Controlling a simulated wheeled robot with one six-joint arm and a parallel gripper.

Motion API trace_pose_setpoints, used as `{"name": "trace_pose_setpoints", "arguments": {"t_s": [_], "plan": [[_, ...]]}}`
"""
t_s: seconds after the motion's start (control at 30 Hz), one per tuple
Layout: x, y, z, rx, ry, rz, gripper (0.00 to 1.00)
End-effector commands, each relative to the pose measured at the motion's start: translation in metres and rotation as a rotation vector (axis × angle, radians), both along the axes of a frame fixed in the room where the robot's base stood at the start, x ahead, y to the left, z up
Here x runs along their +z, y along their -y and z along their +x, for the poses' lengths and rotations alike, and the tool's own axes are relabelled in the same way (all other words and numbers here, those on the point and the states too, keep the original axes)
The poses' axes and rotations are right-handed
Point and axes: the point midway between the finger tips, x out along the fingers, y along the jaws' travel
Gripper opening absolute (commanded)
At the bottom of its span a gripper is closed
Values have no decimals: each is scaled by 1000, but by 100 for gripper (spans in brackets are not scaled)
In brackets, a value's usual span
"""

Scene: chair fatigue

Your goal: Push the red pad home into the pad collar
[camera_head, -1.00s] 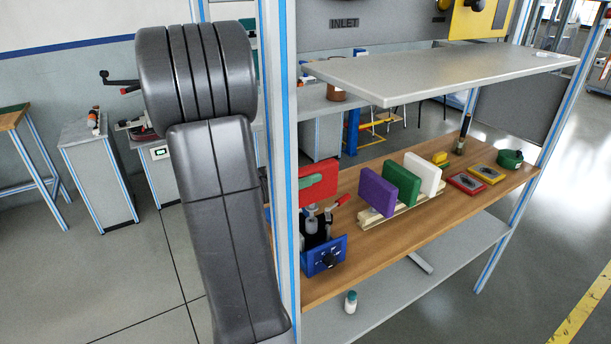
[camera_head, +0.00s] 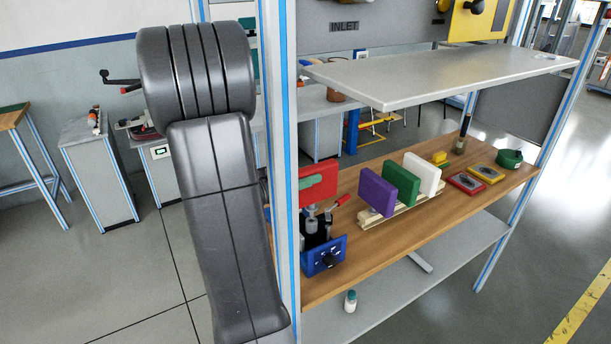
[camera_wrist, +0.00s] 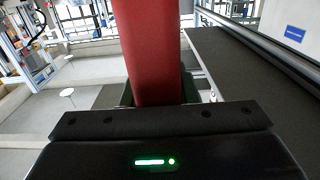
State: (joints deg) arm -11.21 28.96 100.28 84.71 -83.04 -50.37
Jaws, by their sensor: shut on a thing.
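The red pad (camera_head: 320,178) stands upright above the left end of the wooden bench, partly hidden by the blue-and-white post. In the wrist view the red pad (camera_wrist: 150,45) rises from between the jaws of my gripper (camera_wrist: 157,94), which is shut on it. Dark green finger edges show at both sides of the pad. Below the pad in the head view is a dark fixture (camera_head: 316,232) with a blue front plate (camera_head: 325,256), a black knob and a red-handled clamp (camera_head: 338,203). I cannot tell which part is the pad collar, or whether the pad touches it.
Purple (camera_head: 375,193), green (camera_head: 401,183) and white (camera_head: 424,173) pads stand in a cream rack (camera_head: 392,214) to the right. A grey shelf (camera_head: 440,72) hangs above the bench (camera_head: 365,247). The post (camera_head: 281,180) stands between my arm and the bench.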

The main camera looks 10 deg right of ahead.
Motion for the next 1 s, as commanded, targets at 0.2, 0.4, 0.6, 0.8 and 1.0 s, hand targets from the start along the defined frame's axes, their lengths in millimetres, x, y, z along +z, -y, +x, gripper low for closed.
{"name": "trace_pose_setpoints", "arguments": {"t_s": [0.2, 0.4, 0.6, 0.8, 1.0], "plan": [[0, 0, 0, 0, 0, -1, 0], [-4, 0, 0, 0, 0, -1, 0], [-9, 0, 0, 0, 0, -1, 0], [-14, 0, 0, 0, 0, -1, 0], [-19, 0, 0, 0, 0, -1, 0]]}}
